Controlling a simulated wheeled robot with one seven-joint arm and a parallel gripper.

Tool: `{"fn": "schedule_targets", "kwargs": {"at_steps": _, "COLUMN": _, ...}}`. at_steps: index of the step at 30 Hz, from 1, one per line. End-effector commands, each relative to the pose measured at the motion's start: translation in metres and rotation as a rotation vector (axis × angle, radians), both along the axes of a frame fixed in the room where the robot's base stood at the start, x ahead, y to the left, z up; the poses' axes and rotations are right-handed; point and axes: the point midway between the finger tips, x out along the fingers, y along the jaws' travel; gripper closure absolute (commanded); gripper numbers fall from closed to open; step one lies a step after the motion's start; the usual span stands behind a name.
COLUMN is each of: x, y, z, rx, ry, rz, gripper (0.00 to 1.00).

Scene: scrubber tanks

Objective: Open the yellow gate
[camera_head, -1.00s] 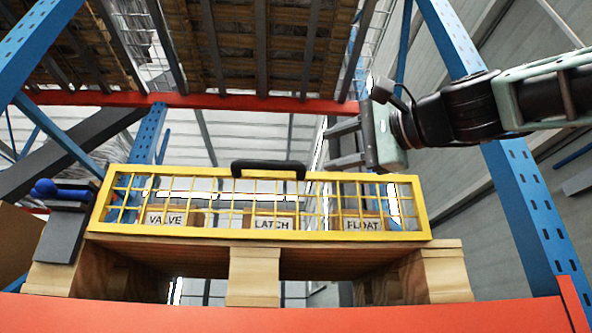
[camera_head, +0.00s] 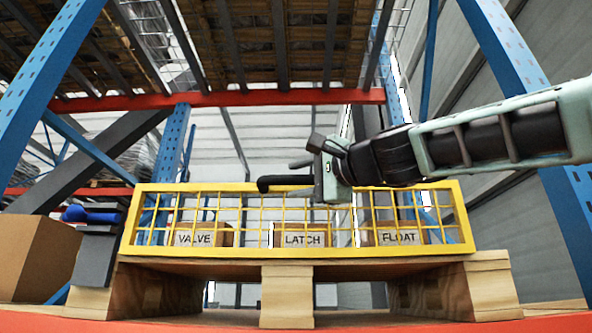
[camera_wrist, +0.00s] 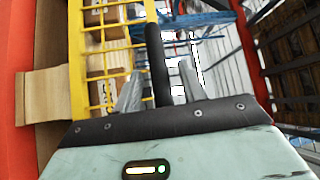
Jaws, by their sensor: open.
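The yellow gate (camera_head: 253,253) is a wire-mesh panel standing upright on a wooden pallet, in front of boxes labelled VALVE, LATCH and FLOAT. Its black handle (camera_head: 268,184) sits on the top rail; my gripper hides the handle's right part in the head view. My gripper (camera_head: 305,178) comes in from the right at the handle. In the wrist view the open fingers (camera_wrist: 160,88) lie on either side of the black handle (camera_wrist: 157,62), with a gap on each side. The gate's yellow frame (camera_wrist: 75,60) shows left of the fingers there.
The wooden pallet (camera_head: 287,296) rests on an orange rack beam. Blue rack posts (camera_head: 510,70) stand at both sides. A grey block with a blue-handled item (camera_head: 92,214) is left of the gate, near a cardboard box (camera_head: 35,258). A loaded shelf hangs above.

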Motion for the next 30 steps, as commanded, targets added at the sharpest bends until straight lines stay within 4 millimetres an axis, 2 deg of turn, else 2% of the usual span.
{"fn": "schedule_targets", "kwargs": {"at_steps": 5, "x": 0.009, "y": 0.0084, "z": 0.0018, "rx": -0.002, "ry": -0.001, "rz": 0.0, "gripper": 0.59}}
{"fn": "schedule_targets", "kwargs": {"at_steps": 14, "x": 0.0097, "y": 0.0093, "z": 0.0012, "rx": -0.001, "ry": -0.001, "rz": 0.0, "gripper": 0.59}}
{"fn": "schedule_targets", "kwargs": {"at_steps": 18, "x": 0.0097, "y": 0.0092, "z": 0.0012, "rx": -0.001, "ry": -0.001, "rz": 0.0, "gripper": 0.97}}
{"fn": "schedule_targets", "kwargs": {"at_steps": 19, "x": 0.0097, "y": 0.0092, "z": 0.0012, "rx": -0.001, "ry": -0.001, "rz": 0.0, "gripper": 1.0}}
{"fn": "schedule_targets", "kwargs": {"at_steps": 30, "x": 0.0061, "y": 0.009, "z": -0.0048, "rx": -0.002, "ry": -0.026, "rz": 0.0, "gripper": 1.0}}
